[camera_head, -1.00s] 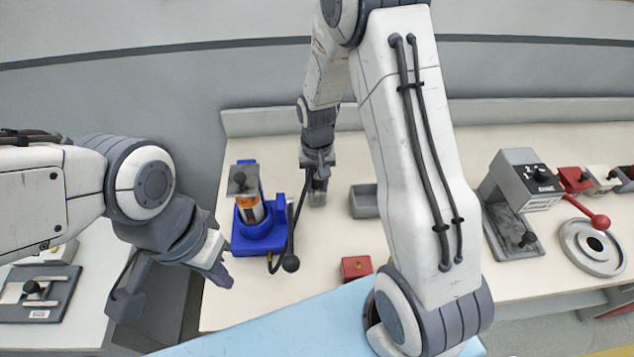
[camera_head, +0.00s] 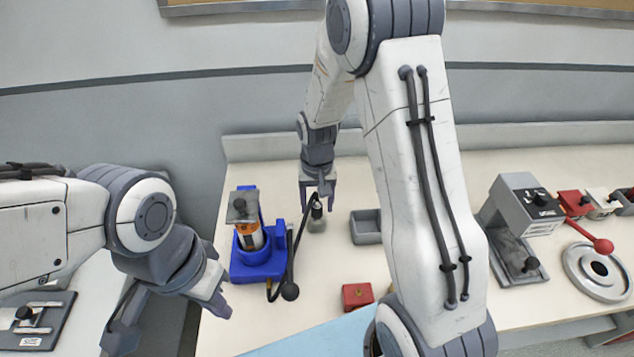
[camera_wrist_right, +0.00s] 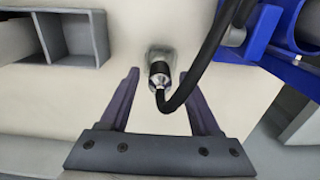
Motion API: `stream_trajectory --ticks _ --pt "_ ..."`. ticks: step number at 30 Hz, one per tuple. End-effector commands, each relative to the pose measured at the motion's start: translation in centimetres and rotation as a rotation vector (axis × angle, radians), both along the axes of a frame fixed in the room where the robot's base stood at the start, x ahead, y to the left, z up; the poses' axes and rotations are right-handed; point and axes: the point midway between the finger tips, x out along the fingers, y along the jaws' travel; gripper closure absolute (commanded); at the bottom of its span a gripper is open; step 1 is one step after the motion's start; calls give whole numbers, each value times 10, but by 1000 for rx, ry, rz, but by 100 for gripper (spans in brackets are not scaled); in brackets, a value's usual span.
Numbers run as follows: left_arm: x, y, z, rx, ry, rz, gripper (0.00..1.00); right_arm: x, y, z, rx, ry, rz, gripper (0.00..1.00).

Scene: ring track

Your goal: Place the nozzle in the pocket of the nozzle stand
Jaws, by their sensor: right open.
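The nozzle (camera_wrist_right: 160,72), a black cylinder with a silver collar and a black hose, sits upright at the small grey nozzle stand (camera_wrist_right: 166,52) in the right wrist view. In the head view the nozzle (camera_head: 316,209) shows above the pale grey stand (camera_head: 317,225). The pocket itself is hidden. My right gripper (camera_head: 317,196) is open over it. In the right wrist view its fingers (camera_wrist_right: 160,76) lie on either side of the nozzle, apart from it. My left gripper (camera_head: 219,306) hangs at the lower left, away from the nozzle; its opening is unclear.
A blue holder (camera_head: 257,262) with an orange-labelled bottle stands left of the stand, and the hose loops beside it. A grey tray (camera_head: 366,227) is to the right. A red block (camera_head: 356,296) lies nearer. A grey machine (camera_head: 525,207) is further right.

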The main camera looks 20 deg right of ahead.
Motion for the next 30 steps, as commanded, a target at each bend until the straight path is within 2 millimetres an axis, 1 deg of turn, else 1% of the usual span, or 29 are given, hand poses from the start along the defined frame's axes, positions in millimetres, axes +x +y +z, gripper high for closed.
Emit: stream_trajectory --ticks 1,3,9,12,15,17,18,20,21,23,24,25,26,27,30 --pt "0 0 -3 0 0 0 100 2 0 12 0 -8 0 37" --pt "0 0 -5 0 0 0 100 2 0 29 -1 -9 0 37" --pt "0 0 -7 0 0 0 100 2 0 70 0 -7 0 37" --pt "0 0 -8 0 0 0 100 2 0 84 0 -6 0 37" --pt "0 0 -8 0 0 0 100 1 1 93 0 -4 1 37" --pt "0 0 -8 0 0 0 100 -3 6 98 2 -5 19 37" --pt "0 0 -8 0 0 0 100 -8 15 103 3 -7 48 37" --pt "0 0 -8 0 0 0 100 -23 37 111 9 -13 121 37" --pt "0 0 -8 0 0 0 100 -38 55 118 15 -17 188 37" --pt "0 0 -8 0 0 0 100 -67 81 127 24 -23 304 37" --pt "0 0 -8 0 0 0 100 -88 97 131 31 -27 386 37" --pt "0 0 -8 0 0 0 100 -104 107 134 36 -30 445 37" --pt "0 0 -8 0 0 0 100 -120 116 137 42 -33 502 37" --pt "0 0 -8 0 0 0 100 -142 125 139 49 -36 579 37" --pt "0 0 -8 0 0 0 100 -189 138 140 66 -41 747 37"
